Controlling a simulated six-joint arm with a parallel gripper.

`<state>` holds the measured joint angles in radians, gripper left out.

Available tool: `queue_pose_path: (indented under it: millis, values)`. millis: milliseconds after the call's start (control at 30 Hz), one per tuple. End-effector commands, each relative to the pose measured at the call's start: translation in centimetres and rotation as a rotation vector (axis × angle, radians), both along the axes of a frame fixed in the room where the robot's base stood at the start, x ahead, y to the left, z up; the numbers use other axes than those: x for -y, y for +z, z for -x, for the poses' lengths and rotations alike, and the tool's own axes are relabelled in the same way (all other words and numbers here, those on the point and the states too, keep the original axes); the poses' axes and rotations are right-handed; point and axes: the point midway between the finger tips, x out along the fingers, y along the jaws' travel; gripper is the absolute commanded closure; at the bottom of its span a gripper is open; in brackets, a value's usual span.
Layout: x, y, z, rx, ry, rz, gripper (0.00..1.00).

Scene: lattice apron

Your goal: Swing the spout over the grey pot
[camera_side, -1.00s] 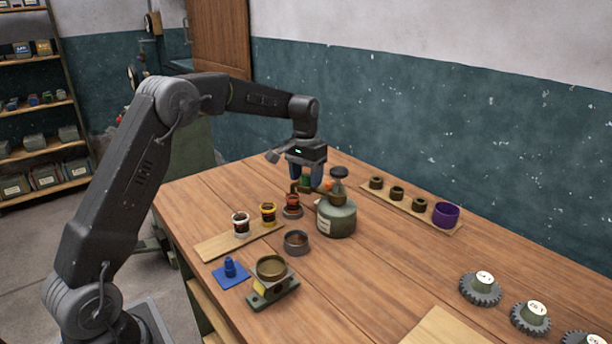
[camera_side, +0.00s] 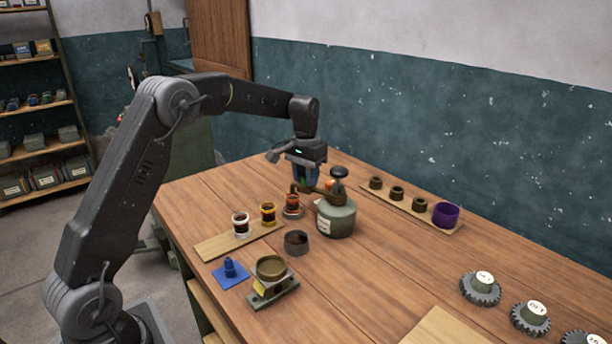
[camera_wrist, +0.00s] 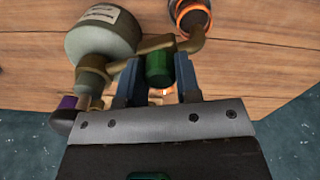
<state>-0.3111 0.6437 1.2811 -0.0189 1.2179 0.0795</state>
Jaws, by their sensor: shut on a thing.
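The dispenser bottle (camera_side: 336,221) is grey-green with a pale label and a dark top knob (camera_side: 339,172). Its brass spout (camera_side: 327,195) points left, toward a jar with orange contents (camera_side: 292,203). In the wrist view the spout (camera_wrist: 146,48) ends in a bent tip beside that jar's orange rim (camera_wrist: 183,8). My gripper (camera_side: 306,186) is shut on the green grip (camera_wrist: 159,68) of the spout, one finger on each side. The grey pot (camera_side: 296,243) stands open on the table, left of and nearer than the bottle, apart from the spout tip.
White-rimmed (camera_side: 240,226) and yellow (camera_side: 268,213) jars stand on a board at left. A blue piece (camera_side: 230,268) and a brass cup on a stand (camera_side: 271,271) are in front. Several dark rings and a purple cup (camera_side: 445,214) stand behind right; gears (camera_side: 480,289) lie far right.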

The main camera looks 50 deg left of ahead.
Motion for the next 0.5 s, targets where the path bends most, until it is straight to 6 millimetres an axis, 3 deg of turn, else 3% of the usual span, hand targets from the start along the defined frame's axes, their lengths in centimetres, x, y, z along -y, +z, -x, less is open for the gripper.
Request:
queue_pose_path:
  millis: [267,500]
  values:
    - [0.2,0.1,0.5,-0.001,0.059,0.000,1.00]
    - [0.9,0.1,1.8,-0.001,0.218,0.001,1.00]
